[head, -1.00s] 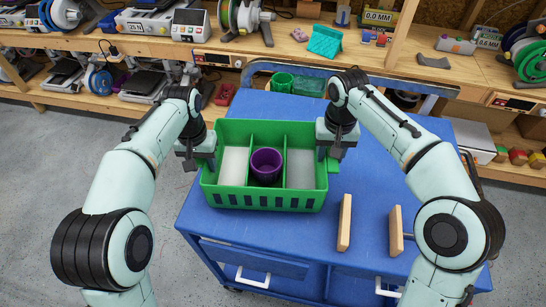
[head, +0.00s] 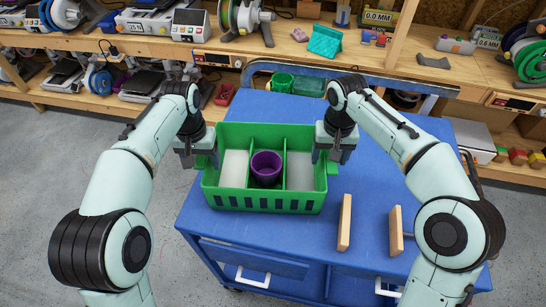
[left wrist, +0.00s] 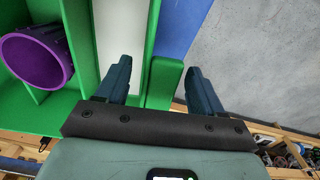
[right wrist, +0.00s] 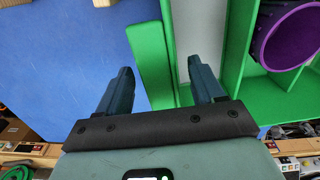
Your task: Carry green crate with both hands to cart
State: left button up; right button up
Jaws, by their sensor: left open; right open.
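The green crate (head: 262,203) sits upright on the blue cart's top (head: 368,180). It has several compartments, with a purple cup (head: 266,166) in the middle one and pale floors showing at both sides. My left gripper (head: 204,160) is open at the crate's left end. In the left wrist view its fingers (left wrist: 160,85) stand on either side of the green end handle (left wrist: 164,82), apart from it. My right gripper (head: 328,157) is open at the right end. In the right wrist view its fingers (right wrist: 162,88) stand either side of that handle (right wrist: 152,60), with visible gaps.
Two upright wooden blocks (head: 344,222) stand on the cart right of the crate. A green cup (head: 281,82) and a green bin (head: 307,86) stand behind, near the cart's rail (head: 385,80). A wooden bench (head: 270,47) with printers and spools runs along the back.

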pick_arm(q)
notch_tip(320, 180, up, 10)
jog(key=shift+s+f, duration=0.1)
jog(key=shift+f, duration=0.1)
jog(key=shift+r, duration=0.1)
pick_arm(e)
notch_tip(320, 180, up, 12)
jog(key=shift+s, duration=0.15)
dwell(0.6)
